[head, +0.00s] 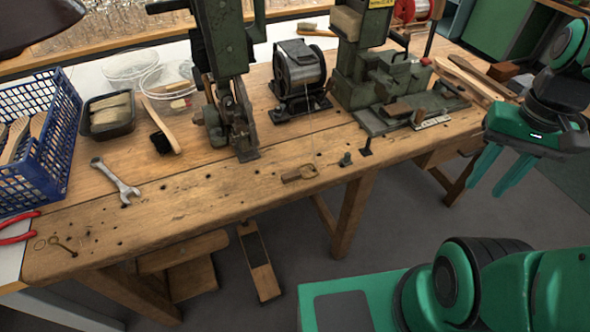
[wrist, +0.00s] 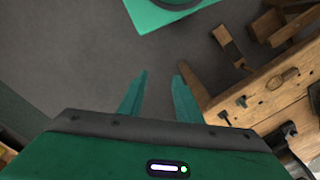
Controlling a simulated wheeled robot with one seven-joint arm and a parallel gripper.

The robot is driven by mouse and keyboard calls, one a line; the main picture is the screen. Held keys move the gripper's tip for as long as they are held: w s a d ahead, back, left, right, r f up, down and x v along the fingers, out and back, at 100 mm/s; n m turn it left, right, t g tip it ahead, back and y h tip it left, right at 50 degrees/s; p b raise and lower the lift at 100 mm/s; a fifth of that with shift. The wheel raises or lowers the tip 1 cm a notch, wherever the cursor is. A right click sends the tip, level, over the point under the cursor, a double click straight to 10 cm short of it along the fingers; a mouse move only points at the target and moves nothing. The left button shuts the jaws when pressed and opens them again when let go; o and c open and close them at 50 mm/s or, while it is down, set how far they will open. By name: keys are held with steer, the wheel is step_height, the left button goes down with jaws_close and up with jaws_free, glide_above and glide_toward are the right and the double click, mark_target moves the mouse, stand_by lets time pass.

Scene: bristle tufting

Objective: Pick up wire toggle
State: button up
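The wire toggle (head: 300,173) is a small brown wooden piece lying near the bench's front edge, with a thin wire running up from it toward the spool machine. It also appears as a brown oval on the bench at the right of the wrist view (wrist: 283,77). My gripper (head: 484,188) is at the right of the head view, beyond the bench's front edge and well apart from the toggle. Its two green fingers are spread with nothing between them, as the wrist view also shows (wrist: 161,75).
The spool machine (head: 299,72) stands behind the toggle, between two green machines (head: 222,45) (head: 362,80). A small dark metal post (head: 345,159) stands right of the toggle. A wrench (head: 116,181) and blue crate (head: 45,140) are left. Open floor lies before the bench.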

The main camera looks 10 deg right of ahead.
steer(key=shift+o, duration=0.9)
steer(key=shift+s+r, duration=0.15)
steer(key=shift+s, duration=0.1)
steer(key=w+a+n, duration=0.6)
steer(key=w+n, duration=0.3)
steer(key=w, duration=0.1)
steer(key=n+g+y, duration=0.1)
steer(key=n+y, duration=0.3)
steer(key=n, duration=1.4)
glide_toward(288, 175)
steer(key=shift+a+f+n, duration=0.3)
steer(key=shift+a+f, duration=0.15)
steer(key=shift+f, duration=0.35)
steer(key=shift+d+x, duration=0.2)
steer(key=shift+x, duration=3)
steer(key=shift+s, duration=0.1)
